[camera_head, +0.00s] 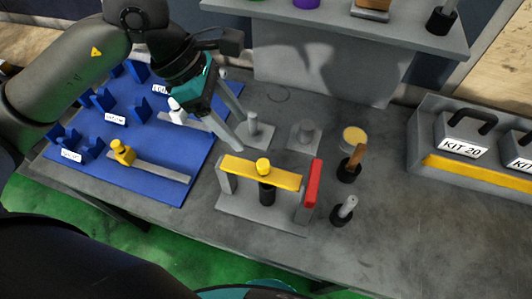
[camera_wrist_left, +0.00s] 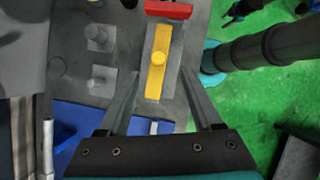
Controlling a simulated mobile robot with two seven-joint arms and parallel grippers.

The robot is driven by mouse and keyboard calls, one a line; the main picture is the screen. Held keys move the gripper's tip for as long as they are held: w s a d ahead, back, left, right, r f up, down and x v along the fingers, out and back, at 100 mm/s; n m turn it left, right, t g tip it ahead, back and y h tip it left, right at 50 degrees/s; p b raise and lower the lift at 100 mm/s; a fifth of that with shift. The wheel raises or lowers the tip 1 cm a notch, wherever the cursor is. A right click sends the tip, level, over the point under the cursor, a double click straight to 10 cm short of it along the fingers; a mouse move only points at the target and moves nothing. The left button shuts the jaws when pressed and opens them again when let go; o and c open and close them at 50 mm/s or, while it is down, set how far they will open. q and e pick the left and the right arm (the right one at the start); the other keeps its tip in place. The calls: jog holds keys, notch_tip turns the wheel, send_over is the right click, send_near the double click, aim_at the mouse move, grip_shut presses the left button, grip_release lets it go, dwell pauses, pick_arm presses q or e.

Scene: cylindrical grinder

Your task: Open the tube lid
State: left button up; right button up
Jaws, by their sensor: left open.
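A grey fixture (camera_head: 262,215) stands on the table, with a yellow bar (camera_head: 285,179) lying across its two uprights. A round yellow knob (camera_head: 263,166) sits at the bar's middle, and a dark cylinder (camera_head: 267,193) shows beneath it. A red piece (camera_head: 313,184) stands at the bar's right end. The bar also shows in the left wrist view (camera_wrist_left: 154,82). My left gripper (camera_head: 240,119) is open and empty, above and behind the bar's left end. In the left wrist view, its fingers (camera_wrist_left: 162,78) appear on either side of the bar, apart from it. My right gripper is out of view.
A blue mat (camera_head: 150,160) with blue holders and a yellow-headed tool (camera_head: 123,152) lies left. Grey pegs (camera_head: 304,136) stand behind the fixture. A brush (camera_head: 355,162) and black holder (camera_head: 343,211) stand right. Grey kit boxes (camera_head: 463,135) are far right; a shelf (camera_head: 340,25) overhangs the back.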

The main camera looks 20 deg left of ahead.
aim_at(262, 163)
pick_arm(q)
jog(key=shift+y, duration=0.5)
jog(key=x, duration=1.5)
jog(key=shift+a+f+p, duration=0.15)
jog(key=shift+a+p, duration=0.15)
jog(key=shift+a, duration=0.15)
jog(key=shift+w, duration=0.1)
grip_shut()
